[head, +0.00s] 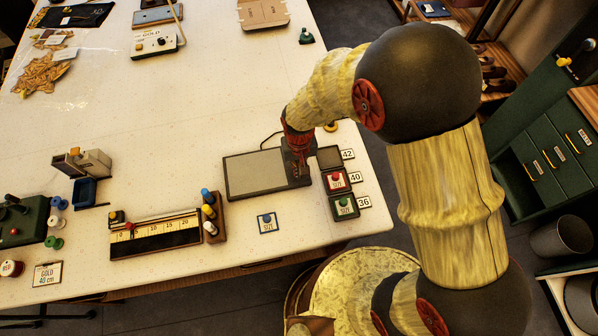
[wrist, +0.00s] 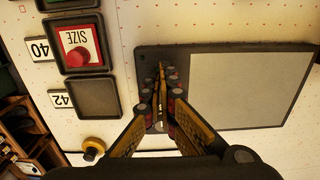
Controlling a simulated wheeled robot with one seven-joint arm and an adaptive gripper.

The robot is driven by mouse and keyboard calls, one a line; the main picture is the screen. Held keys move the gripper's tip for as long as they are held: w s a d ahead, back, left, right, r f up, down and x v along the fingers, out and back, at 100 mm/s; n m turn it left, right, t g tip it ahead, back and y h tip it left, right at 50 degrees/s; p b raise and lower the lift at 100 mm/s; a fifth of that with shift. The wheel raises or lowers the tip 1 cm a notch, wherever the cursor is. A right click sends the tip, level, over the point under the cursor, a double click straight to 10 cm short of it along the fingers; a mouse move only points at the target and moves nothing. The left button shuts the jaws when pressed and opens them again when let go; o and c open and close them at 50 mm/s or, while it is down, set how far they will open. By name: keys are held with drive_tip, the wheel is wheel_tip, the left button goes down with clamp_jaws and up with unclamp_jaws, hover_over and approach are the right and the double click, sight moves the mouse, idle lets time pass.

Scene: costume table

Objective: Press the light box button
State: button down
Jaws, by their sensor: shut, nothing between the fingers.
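The light box (head: 255,174) lies flat on the table, a pale grey panel in a dark frame with a wider dark strip on its right side. It also shows in the wrist view (wrist: 250,92), its panel unlit. My gripper (head: 301,178) is over that dark strip, pointing down. In the wrist view my gripper (wrist: 160,72) has its fingertips together, empty, over the strip beside the panel. The light box button cannot be made out; the fingers cover part of the strip. I cannot tell whether the fingertips touch it.
Right of the light box is a column of trays with a red-knob SIZE tray (head: 336,181), a green-knob tray (head: 344,207) and number cards. A yellow knob (head: 330,127) stands behind.

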drive_tip(key=shift+r, duration=0.1)
drive_tip(key=shift+r+p, duration=2.45)
drive_tip(key=shift+r, duration=1.1)
drive_tip(key=s+d+r+m+t+b, duration=0.1)
drive_tip(key=s+d+r+t+b, duration=0.1)
drive_tip(key=s+d+r+b, duration=0.4)
drive_tip(key=s+d+r+m+t+b, duration=0.1)
drive_tip(key=s+d+r+t+b, duration=0.2)
drive_tip(key=s+d+r+b, duration=0.3)
drive_tip(key=shift+s+d+r+m+t+b, duration=0.35)
drive_tip(key=shift+d+r+b, duration=1.65)
drive_tip(key=shift+d, duration=2.25)
